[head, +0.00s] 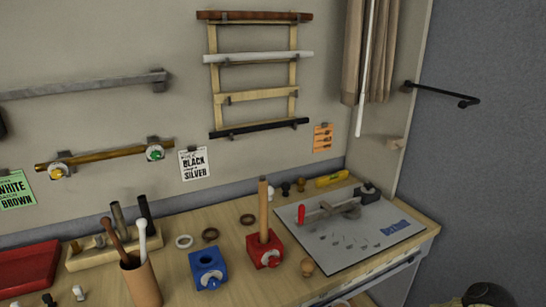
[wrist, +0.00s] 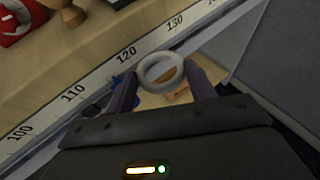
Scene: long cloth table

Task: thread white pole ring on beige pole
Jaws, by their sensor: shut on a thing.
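My gripper (wrist: 162,84) is shut on a white ring (wrist: 143,70), held between the fingertips in the wrist view with its hole facing the camera. The gripper is beyond the front edge of the table. The beige pole (head: 263,208) stands upright in a red block (head: 265,250) on the table in the head view, with no ring seen on it. Part of a red block (wrist: 14,22) shows at the top left of the wrist view, apart from the ring. The held ring is not clearly seen in the head view.
A grey board (head: 375,246) with a red-handled tool lies right. A ruler edge (wrist: 100,80) runs along the table front.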

